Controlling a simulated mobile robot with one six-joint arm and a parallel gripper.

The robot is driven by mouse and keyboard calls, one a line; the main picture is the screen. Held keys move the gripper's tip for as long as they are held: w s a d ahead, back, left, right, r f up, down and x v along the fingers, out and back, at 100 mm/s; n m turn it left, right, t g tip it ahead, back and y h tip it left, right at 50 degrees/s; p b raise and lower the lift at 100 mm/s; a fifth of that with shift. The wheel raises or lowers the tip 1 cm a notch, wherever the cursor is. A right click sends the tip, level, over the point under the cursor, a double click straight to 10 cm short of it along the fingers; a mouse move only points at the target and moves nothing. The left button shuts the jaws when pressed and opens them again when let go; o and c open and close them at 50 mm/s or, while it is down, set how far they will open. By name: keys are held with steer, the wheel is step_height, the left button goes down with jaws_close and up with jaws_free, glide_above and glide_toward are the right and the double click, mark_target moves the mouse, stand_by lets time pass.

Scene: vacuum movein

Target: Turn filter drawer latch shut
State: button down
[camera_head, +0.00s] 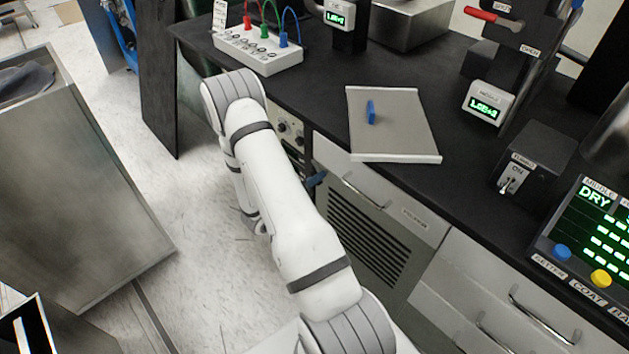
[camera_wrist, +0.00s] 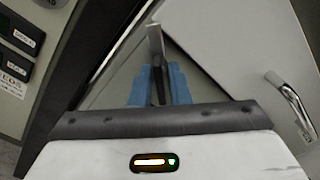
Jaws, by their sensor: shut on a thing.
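My gripper (camera_head: 316,179) is at the upper left edge of the louvred cabinet panel (camera_head: 372,235), just below a drawer front, in the head view. In the wrist view my gripper (camera_wrist: 159,72) has its blue fingers shut on a narrow grey latch (camera_wrist: 155,40). The latch's flat end stands out beyond the fingertips, and its lower part is dark between them. In the head view the latch is too small to tell from the fingers. How far the latch is turned I cannot tell.
A drawer handle (camera_head: 364,191) is right of my gripper, and also shows in the wrist view (camera_wrist: 290,103). An instrument panel (camera_head: 291,130) is to the left. A grey tray (camera_head: 390,147) lies on the black bench top.

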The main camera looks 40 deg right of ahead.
steer(key=m+b, duration=0.2)
steer(key=m, duration=0.3)
steer(key=shift+f+m, duration=0.1)
steer(key=shift+m, duration=0.2)
steer(key=shift+m+b, duration=1.2)
steer(key=shift+m, duration=0.6)
steer(key=c, duration=1.6)
jaws_free()
steer(key=shift+d, duration=0.1)
steer(key=shift+o, duration=0.2)
steer(key=s+a, duration=0.1)
steer(key=a, duration=0.6)
steer(key=shift+a+p, duration=0.4)
steer(key=shift+p, duration=0.05)
